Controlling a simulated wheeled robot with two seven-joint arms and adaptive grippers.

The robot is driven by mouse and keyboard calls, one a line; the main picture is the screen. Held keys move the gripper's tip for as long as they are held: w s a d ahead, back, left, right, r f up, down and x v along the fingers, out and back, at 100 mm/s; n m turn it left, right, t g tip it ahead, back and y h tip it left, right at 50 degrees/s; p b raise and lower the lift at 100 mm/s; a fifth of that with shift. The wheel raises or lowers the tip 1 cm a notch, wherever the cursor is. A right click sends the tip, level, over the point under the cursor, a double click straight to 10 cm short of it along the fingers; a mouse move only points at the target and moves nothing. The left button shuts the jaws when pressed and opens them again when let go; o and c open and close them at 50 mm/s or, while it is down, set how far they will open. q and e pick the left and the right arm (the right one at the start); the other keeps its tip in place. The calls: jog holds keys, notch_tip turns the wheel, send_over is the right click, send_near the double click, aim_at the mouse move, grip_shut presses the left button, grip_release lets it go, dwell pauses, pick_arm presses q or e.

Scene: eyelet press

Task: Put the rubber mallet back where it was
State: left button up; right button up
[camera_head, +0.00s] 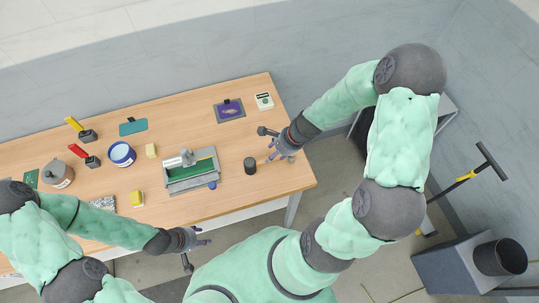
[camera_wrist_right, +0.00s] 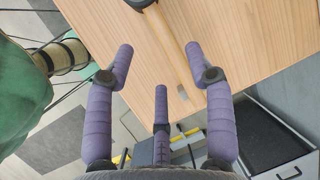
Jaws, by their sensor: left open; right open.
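The rubber mallet has a dark cylindrical head (camera_head: 250,165) standing on the wooden table near its right end, just right of the eyelet press (camera_head: 190,171). Its pale wooden handle (camera_wrist_right: 168,40) runs from the head toward my right gripper. My right gripper (camera_head: 273,146) is open at the table's right edge; in the right wrist view (camera_wrist_right: 160,62) the handle passes between its spread purple fingers, not clamped. Only part of the mallet head shows at the top there. My left gripper (camera_head: 199,246) is open and empty, off the table's front edge.
A purple pad (camera_head: 230,110) and a small white device (camera_head: 264,101) lie behind the mallet. A blue ball (camera_head: 212,185) is in front of the press. A blue tin (camera_head: 122,154), yellow blocks and handled tools fill the left. Some bare tabletop surrounds the mallet head.

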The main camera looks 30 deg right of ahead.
jog(key=shift+v, duration=1.45)
